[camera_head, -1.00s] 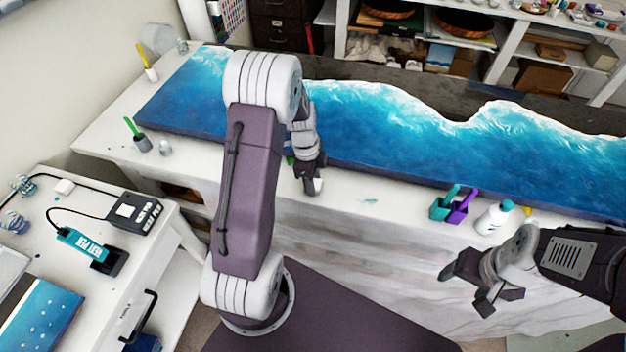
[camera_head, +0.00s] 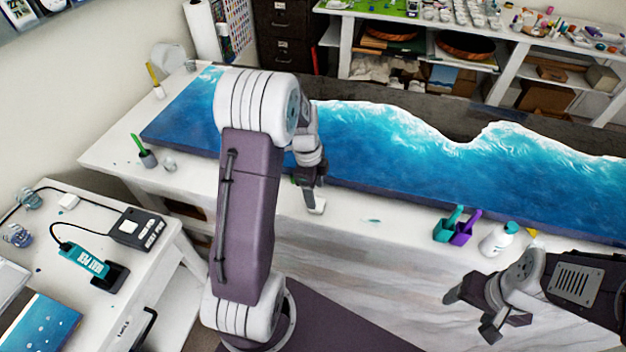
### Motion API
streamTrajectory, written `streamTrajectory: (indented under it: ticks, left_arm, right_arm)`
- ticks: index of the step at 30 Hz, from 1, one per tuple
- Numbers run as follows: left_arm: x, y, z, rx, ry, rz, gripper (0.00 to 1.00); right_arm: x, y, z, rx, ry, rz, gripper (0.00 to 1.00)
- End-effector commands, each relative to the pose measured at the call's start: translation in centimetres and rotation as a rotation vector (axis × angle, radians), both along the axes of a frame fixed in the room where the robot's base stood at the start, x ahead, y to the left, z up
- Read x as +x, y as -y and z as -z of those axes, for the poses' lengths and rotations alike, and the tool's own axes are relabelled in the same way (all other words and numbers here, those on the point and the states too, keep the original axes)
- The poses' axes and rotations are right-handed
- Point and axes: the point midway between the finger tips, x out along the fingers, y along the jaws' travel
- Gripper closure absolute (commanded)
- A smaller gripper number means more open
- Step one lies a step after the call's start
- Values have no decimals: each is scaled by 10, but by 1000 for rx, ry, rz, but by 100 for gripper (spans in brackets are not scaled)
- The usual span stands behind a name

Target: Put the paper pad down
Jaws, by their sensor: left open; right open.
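My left gripper (camera_head: 309,194) is open, pointing down over the front strip of the white table, just in front of the blue resin panel (camera_head: 440,185). A small pale piece (camera_head: 317,207) shows at its fingertips. I cannot tell whether this is the paper pad or part of the gripper. No paper pad can be clearly made out elsewhere, and my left arm hides part of the table. My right gripper (camera_head: 472,312) is open and empty, in front of the table's front edge at the right.
A teal cup (camera_head: 447,228), a purple cup (camera_head: 465,230) and a white bottle (camera_head: 498,239) stand on the table's front strip at the right. A green-handled tool in a dark holder (camera_head: 146,156) stands at the left. A side table (camera_head: 170,262) holds a heat pen (camera_head: 82,262).

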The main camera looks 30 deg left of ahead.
Motion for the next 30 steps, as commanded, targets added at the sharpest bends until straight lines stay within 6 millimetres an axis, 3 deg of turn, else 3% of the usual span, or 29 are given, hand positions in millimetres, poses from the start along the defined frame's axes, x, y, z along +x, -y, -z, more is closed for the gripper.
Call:
streamTrajectory:
  ticks: [3,9,17,20,24,30]
  left_arm:
    - [0,-4,-32,2,6,-1,38]
    - [-1,-8,-65,0,2,0,38]
    - [-6,-4,-71,3,-6,-37,38]
    - [-21,15,-64,18,-23,-236,38]
    - [-62,51,-49,36,-33,-696,38]
    - [-112,78,-31,10,-27,-1208,38]
  right_arm:
    - [0,0,-1,0,0,0,33]
    - [0,0,-2,0,0,0,33]
    - [0,0,-2,0,0,0,33]
    - [0,0,-2,0,0,0,33]
    - [0,0,-2,0,0,0,33]
    - [0,0,-2,0,0,0,33]
